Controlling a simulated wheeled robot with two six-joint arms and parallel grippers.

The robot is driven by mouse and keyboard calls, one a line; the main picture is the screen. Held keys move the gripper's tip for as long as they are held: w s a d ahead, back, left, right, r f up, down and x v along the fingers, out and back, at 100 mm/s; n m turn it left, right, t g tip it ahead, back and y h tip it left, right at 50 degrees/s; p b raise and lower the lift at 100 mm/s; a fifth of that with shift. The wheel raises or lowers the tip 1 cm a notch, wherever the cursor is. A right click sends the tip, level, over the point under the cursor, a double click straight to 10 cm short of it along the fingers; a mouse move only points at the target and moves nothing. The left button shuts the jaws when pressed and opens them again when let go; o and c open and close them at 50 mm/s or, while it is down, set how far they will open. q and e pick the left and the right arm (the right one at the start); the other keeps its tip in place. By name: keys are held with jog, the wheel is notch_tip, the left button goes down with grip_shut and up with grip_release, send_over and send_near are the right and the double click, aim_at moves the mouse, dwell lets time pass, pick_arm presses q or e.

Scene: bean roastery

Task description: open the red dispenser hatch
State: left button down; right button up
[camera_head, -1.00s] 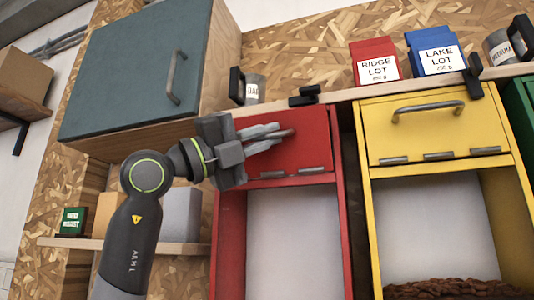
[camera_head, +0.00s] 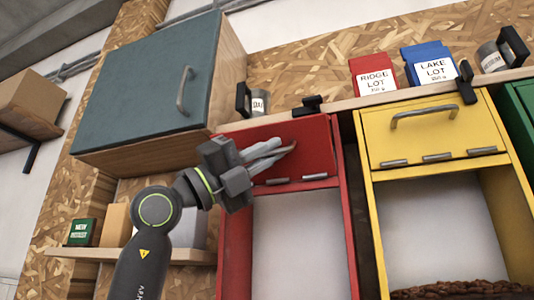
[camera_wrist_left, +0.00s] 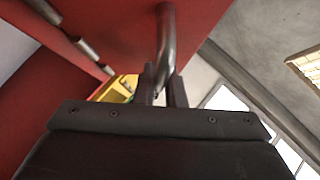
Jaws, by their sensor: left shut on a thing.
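The red dispenser hatch (camera_head: 312,140) is the panel at the top of the red dispenser (camera_head: 348,235), with hinges along its lower edge. My left gripper (camera_head: 278,152) reaches in from the left, and its fingers are shut on the hatch's metal handle (camera_head: 291,149). The fingers hide most of the handle in the head view. In the left wrist view the handle (camera_wrist_left: 166,40) runs down between the fingertips, with the red hatch (camera_wrist_left: 115,25) beside it. The hatch looks closed or nearly so; I cannot tell a small gap. My right gripper is not in view.
A yellow dispenser (camera_head: 430,125) with a closed hatch stands to the right. A teal cabinet (camera_head: 140,90) hangs at upper left, close to my arm. A shelf (camera_head: 130,254) with boxes is below it. Red and blue bags (camera_head: 374,77) stand on the ledge above.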

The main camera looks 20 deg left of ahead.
pick_arm(q)
jog(key=c, duration=1.8)
grip_release()
jog(key=b+v, duration=0.7)
jog(key=v, duration=1)
jog(key=shift+f, duration=0.2)
jog(key=shift+a+r, duration=0.15)
